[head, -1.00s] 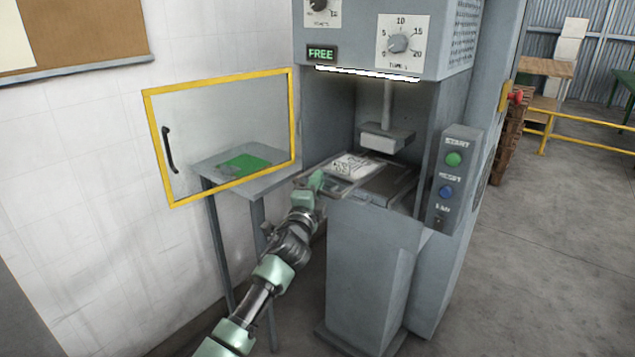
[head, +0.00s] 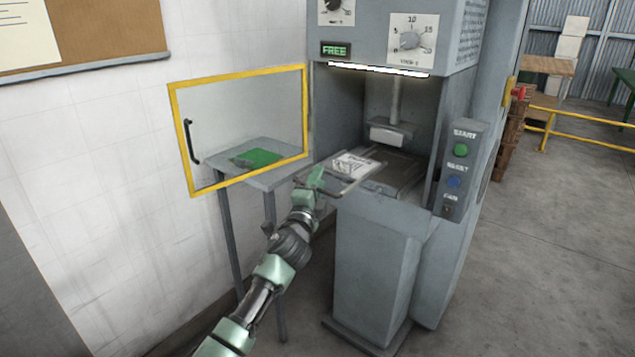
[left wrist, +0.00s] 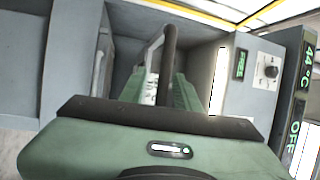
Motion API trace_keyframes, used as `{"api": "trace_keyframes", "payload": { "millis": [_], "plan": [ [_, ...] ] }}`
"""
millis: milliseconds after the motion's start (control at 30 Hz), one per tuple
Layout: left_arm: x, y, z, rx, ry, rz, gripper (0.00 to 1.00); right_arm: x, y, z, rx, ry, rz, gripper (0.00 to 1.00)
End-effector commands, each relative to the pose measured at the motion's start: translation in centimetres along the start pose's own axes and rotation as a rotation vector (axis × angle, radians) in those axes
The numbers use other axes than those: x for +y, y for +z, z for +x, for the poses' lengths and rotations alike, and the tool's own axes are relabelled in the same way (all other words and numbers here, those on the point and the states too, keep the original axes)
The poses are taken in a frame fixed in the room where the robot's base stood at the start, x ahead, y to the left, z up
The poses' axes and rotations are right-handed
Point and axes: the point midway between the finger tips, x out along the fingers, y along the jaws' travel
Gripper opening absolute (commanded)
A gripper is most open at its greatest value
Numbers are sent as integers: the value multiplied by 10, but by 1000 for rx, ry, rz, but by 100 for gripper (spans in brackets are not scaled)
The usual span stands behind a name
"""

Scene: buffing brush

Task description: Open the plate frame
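The plate frame (head: 364,182) is a thin grey frame at the front left of the press bed, beside a white printed plate (head: 352,165). My left gripper (head: 316,180) is at the frame's front left corner in the head view. In the left wrist view, a dark bar (left wrist: 169,46) rises between and beyond the green fingers (left wrist: 164,88), with part of the white plate behind it. The frame looks low over the bed; its exact tilt is hard to tell. The finger contact is not clear. My right gripper is out of view.
The press head (head: 391,133) hangs over the bed. A yellow-edged clear door (head: 238,125) stands open on the left. Behind it is a grey side table (head: 283,178) with a green piece (head: 257,158). The button panel (head: 461,170) is on the right. Floor there is free.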

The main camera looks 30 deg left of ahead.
Motion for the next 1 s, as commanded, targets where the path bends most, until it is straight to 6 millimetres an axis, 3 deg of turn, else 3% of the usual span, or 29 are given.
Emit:
{"api": "trace_keyframes", "payload": {
  "millis": [233, 633, 1000],
  "plan": [
    [1, 0, -10, 0, 0, 1, 32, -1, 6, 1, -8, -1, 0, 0],
    [2, 0, -70, 1, 1, 1, 32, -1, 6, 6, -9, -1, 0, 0],
    [0, 0, -78, 0, 0, 0, 32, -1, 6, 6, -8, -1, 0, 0]
  ]
}}
